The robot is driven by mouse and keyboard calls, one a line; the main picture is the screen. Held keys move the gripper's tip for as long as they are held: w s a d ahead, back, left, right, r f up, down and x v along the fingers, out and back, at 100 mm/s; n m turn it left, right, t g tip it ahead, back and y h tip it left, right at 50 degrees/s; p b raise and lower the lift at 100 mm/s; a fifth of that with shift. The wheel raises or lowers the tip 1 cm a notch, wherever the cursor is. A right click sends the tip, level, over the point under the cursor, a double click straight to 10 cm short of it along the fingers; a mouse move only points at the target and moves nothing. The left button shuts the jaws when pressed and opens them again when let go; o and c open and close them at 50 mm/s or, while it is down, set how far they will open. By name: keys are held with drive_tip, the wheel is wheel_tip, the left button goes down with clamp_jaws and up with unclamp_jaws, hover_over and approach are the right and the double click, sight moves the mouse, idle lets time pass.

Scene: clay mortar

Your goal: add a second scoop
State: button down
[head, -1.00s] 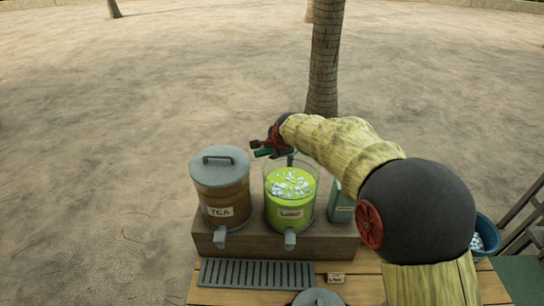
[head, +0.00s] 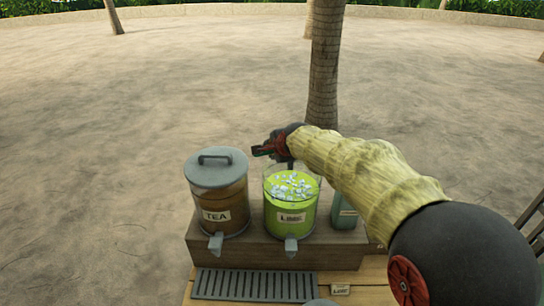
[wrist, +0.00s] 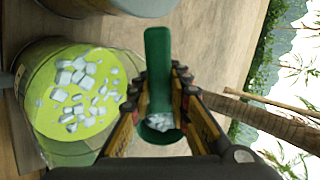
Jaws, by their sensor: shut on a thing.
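My gripper (wrist: 159,80) is shut on a green scoop (wrist: 158,50), one finger on each side of it. White ice pieces show between the fingers, at the scoop's lower end in the wrist view. In the head view my gripper (head: 264,149) is above and behind the open lime dispenser (head: 289,214). This clear dispenser holds bright green drink with ice cubes (head: 290,187) floating on top. It also shows at the left of the wrist view (wrist: 70,132), beside the scoop and apart from it.
A lidded tea dispenser (head: 218,196) stands left of the lime one. A teal container (head: 345,213) stands to its right, partly behind my arm. They share a wooden riser (head: 335,256), with a slatted drip tray (head: 255,285) in front. A palm trunk (head: 323,85) rises behind.

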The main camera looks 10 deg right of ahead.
drive_tip(key=shift+s+d+t+y+b, duration=0.15)
drive_tip(key=shift+t+b, duration=0.6)
drive_tip(key=shift+b, duration=3.25)
drive_tip(key=shift+s+a+t+y+b, duration=0.15)
drive_tip(key=shift+t+b, duration=0.65)
drive_tip(key=shift+b, duration=3.2)
drive_tip(key=shift+s+d+t+y+b, duration=0.2)
drive_tip(key=shift+t+b, duration=0.55)
drive_tip(key=shift+b, duration=3.25)
drive_tip(key=shift+s+a+b, duration=0.1)
drive_tip(key=shift+b, duration=0.55)
drive_tip(key=shift+r+t, duration=0.25)
drive_tip(key=shift+t, duration=0.15)
drive_tip(key=shift+s, duration=0.1)
drive_tip(key=shift+f+t, duration=0.1)
drive_tip(key=shift+t, duration=0.2)
